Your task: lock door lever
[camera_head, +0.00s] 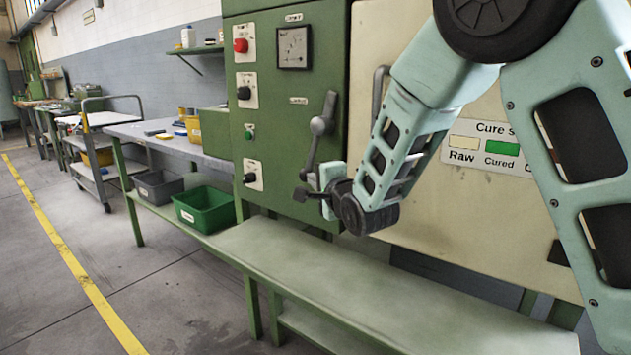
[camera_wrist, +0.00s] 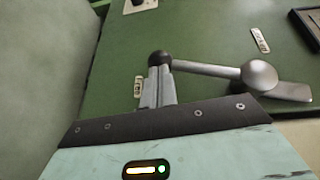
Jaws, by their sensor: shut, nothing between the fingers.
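The door lever (camera_head: 320,126) is a grey metal lever on the green cabinet front, left of the cream door (camera_head: 440,210). In the head view it stands near upright, its slim arm running down from the round hub. In the wrist view the hub (camera_wrist: 258,75) is at right and the arm runs left to a dark ball knob (camera_wrist: 160,58). My gripper (camera_head: 303,194) is just below the lever's lower end. In the wrist view my gripper's fingers (camera_wrist: 160,80) are shut together, their tips at the ball; I cannot tell whether they touch it. Nothing shows between them.
A red button (camera_head: 241,45), a gauge (camera_head: 293,47) and knobs sit on the green panel. A grey handle (camera_head: 379,92) is on the door. A green bench (camera_head: 330,275) runs below. A green bin (camera_head: 204,209) stands left; the floor there is clear.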

